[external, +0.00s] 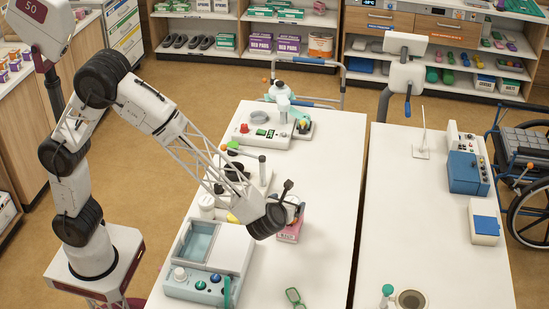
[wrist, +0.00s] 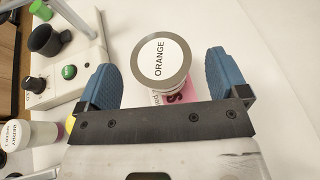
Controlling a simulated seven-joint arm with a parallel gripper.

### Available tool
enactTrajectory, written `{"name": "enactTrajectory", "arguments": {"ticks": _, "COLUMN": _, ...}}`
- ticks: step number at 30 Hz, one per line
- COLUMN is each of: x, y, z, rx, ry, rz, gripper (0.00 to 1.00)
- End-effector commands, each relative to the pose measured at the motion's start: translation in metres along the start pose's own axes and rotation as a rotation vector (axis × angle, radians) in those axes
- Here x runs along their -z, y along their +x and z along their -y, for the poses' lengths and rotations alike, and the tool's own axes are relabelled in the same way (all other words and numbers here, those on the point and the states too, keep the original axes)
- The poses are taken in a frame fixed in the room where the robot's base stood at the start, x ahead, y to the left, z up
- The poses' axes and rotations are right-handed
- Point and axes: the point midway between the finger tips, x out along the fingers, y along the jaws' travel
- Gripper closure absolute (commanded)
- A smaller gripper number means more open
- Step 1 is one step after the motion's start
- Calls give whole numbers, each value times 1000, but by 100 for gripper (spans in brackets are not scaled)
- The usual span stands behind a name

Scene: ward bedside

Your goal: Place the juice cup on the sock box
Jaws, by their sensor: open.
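The juice cup (wrist: 161,62) has a grey-rimmed round lid with a white label reading ORANGE. In the wrist view it stands between the two blue fingers of my gripper (wrist: 166,76), with a gap on both sides. The sock box (external: 289,232) appears as a pink and white box under my gripper in the external view. Part of the box, with a large letter S, shows just below the cup in the wrist view (wrist: 182,92). The cup appears to be on top of the box; their contact is hidden. My gripper is open around the cup, and the arm largely hides the cup in the external view.
A white device with a green button (wrist: 69,72) and a dark cup (wrist: 46,40) stand to the left. A grey-white machine (external: 210,260) is left of the box. Green glasses (external: 295,297) lie in front. The table right of the box is clear.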

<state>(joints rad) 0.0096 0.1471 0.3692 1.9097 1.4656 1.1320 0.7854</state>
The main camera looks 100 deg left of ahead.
Motion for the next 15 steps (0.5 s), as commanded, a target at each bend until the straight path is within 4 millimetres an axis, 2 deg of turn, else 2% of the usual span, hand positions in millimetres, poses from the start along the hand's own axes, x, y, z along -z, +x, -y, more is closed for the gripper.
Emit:
{"name": "enactTrajectory", "arguments": {"ticks": 9, "x": 0, "y": -50, "z": 1, "rx": 2, "ry": -1, "rz": 1, "gripper": 8}}
{"name": "enactTrajectory", "arguments": {"ticks": 15, "x": 0, "y": -74, "z": 0, "rx": 1, "ry": -1, "rz": 1, "gripper": 8}}
